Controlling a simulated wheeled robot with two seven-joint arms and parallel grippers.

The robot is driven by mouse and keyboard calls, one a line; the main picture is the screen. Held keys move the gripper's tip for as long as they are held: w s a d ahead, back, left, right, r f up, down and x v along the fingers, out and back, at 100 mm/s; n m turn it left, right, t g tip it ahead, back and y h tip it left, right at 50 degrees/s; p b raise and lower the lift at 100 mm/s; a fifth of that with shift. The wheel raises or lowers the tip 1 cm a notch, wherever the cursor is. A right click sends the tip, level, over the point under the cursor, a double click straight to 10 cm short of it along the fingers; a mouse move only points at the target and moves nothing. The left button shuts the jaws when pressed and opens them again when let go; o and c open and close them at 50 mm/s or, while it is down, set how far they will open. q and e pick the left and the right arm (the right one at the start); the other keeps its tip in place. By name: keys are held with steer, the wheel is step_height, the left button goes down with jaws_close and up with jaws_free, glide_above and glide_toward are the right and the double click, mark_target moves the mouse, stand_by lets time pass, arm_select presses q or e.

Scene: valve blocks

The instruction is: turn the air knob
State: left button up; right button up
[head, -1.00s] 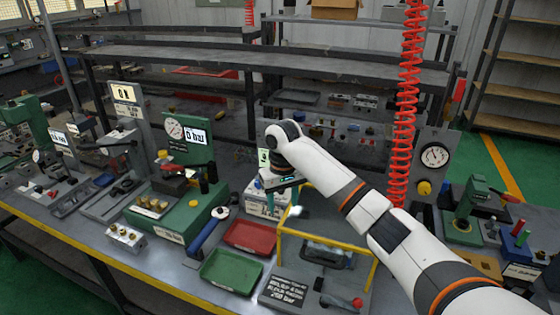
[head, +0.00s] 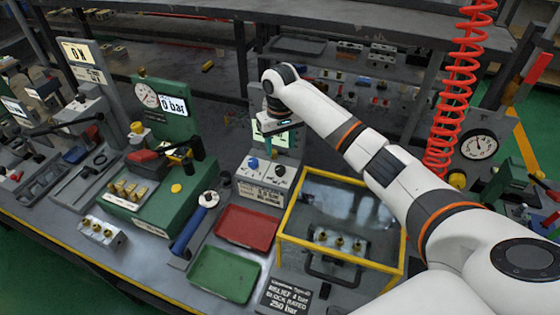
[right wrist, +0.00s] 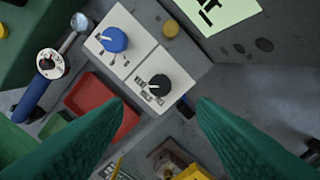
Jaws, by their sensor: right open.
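A grey control box (head: 262,192) with a blue knob (head: 253,163) and a black knob (head: 280,170) on its sloped top stands near the middle of the bench. In the right wrist view, the blue knob (right wrist: 114,40) is upper left and the black knob (right wrist: 159,85) lies between the fingers, beyond their tips. Their small labels are not legible, so I cannot tell which is the air knob. My right gripper (right wrist: 161,106) is open and empty, apart from both knobs. In the head view it (head: 272,130) hangs above the box. My left gripper is out of view.
A yellow-framed clear guard (head: 283,222) with a valve block inside stands right of the box. Red (head: 247,228) and green (head: 224,274) trays lie in front. A green gauge stand (head: 160,105) is at left. A red coiled hose (head: 452,100) hangs at right.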

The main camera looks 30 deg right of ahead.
mark_target(280, 168)
step_height(280, 168, down, 9)
steer(key=shift+r+p, duration=0.1)
steer(key=shift+p, duration=0.35)
steer(key=shift+w, duration=0.1)
steer(key=c, duration=1)
